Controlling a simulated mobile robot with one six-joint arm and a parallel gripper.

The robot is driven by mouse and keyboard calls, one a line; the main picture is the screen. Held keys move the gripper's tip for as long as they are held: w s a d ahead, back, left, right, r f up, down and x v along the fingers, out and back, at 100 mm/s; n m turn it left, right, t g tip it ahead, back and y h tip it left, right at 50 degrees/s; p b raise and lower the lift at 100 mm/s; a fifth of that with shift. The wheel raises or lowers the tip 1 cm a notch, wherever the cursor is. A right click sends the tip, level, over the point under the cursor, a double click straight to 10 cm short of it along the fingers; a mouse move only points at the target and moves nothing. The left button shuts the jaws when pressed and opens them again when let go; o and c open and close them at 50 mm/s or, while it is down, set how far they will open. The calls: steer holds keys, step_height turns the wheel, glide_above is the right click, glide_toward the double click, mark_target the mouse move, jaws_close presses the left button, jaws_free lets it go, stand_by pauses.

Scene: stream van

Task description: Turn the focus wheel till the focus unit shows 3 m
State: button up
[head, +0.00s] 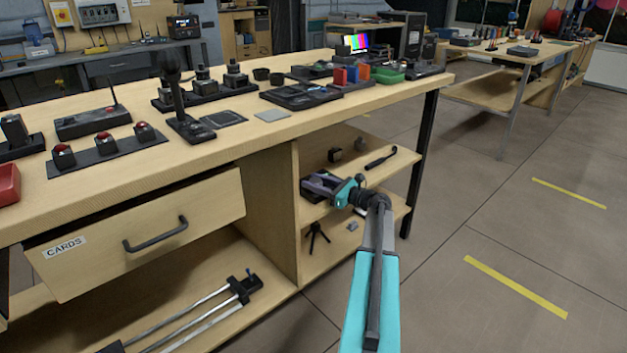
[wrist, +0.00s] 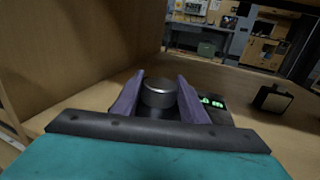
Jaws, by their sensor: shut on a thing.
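The focus wheel (wrist: 159,93) is a dark round knob with a pale metallic top, seen in the wrist view between the two purple fingers of my gripper (wrist: 160,82). My gripper is shut on the wheel, a finger on each side. The focus unit's small display (wrist: 212,102) glows green just right of the right finger. Its left part is hidden by that finger, and the digits are too small to read surely. In the head view my gripper (head: 319,183) reaches into the upper shelf under the bench, and its fingers and wrist mostly cover the unit.
A small dark block (head: 334,155) and a black handle-like tool (head: 381,158) lie on the same shelf. The block shows right of the unit in the wrist view (wrist: 272,98). A shelf side wall stands close at left. A small tripod (head: 316,237) stands on the shelf below.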

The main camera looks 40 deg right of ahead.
steer(key=shift+a+r+m+h+p, duration=0.15)
steer(key=shift+m+h+p, duration=1.05)
steer(key=shift+h, duration=1)
steer(key=shift+m+h+b, duration=0.3)
steer(key=shift+m+h, duration=0.5)
steer(key=shift+h, duration=0.2)
steer(key=shift+d+h, duration=0.2)
steer(key=shift+h, duration=0.1)
steer(key=o, duration=1)
steer(key=shift+o, duration=0.2)
